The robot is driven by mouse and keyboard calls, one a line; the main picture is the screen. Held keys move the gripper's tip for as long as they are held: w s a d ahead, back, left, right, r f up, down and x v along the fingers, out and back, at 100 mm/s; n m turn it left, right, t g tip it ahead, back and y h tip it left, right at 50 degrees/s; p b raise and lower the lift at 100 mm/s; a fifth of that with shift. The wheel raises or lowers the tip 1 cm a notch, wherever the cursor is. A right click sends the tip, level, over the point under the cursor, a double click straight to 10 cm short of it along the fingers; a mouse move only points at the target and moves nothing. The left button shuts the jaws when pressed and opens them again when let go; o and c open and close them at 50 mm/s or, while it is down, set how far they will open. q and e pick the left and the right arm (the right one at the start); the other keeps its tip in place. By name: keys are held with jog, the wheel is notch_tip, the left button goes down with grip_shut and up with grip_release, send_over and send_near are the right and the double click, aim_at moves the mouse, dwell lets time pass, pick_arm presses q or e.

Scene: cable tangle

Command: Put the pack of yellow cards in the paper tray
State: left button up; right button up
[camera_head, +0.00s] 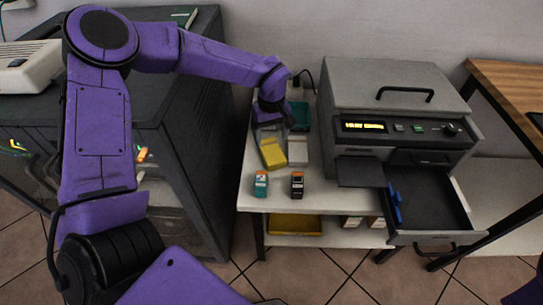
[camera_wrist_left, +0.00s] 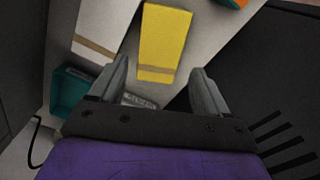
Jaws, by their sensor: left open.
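My left gripper (camera_head: 267,122) is open and empty. It is just behind the pack in the head view, its arm reaching over from the left. In the left wrist view my fingers (camera_wrist_left: 160,84) are spread, with the pack's near end ahead between them. The paper tray (camera_head: 436,212) is pulled out at the printer's lower front, with a blue piece (camera_head: 394,207) at its left side. My right gripper is not in view.
A white pack (camera_head: 298,151) lies right of the yellow one, and a teal box (camera_head: 300,114) stands behind. Two small cartridges (camera_head: 261,184) (camera_head: 297,183) stand in front. The grey printer (camera_head: 390,95) has a flat panel (camera_head: 360,173) jutting out left of the tray.

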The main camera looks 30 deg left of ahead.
aim_at(272, 150)
pick_arm(q)
notch_tip(272, 150, down, 6)
jog(key=shift+s+d+r+b, duration=0.1)
jog(key=shift+d+b, duration=0.05)
jog(key=shift+b, duration=0.3)
jog(key=c, duration=1)
jog(key=shift+r, duration=0.65)
jog(key=s+d+r, duration=0.1)
jog(key=r, duration=0.1)
jog(key=s+d+r+p, duration=0.1)
jog(key=r, duration=0.2)
jog(key=d+r, duration=0.1)
jog(key=r, duration=0.1)
jog(key=shift+s+d+r, duration=0.15)
jog(key=shift+s, duration=0.25)
jog(key=s+d+r, duration=0.1)
jog(key=s+d, duration=0.1)
jog(key=s+d+r, duration=0.2)
jog(key=d, duration=0.1)
jog(key=s+d+r, duration=0.1)
jog(key=s+d, duration=0.1)
jog(key=shift+s+d+r+p, duration=0.15)
jog(key=shift+s+r+p, duration=0.15)
jog(key=shift+p, duration=0.1)
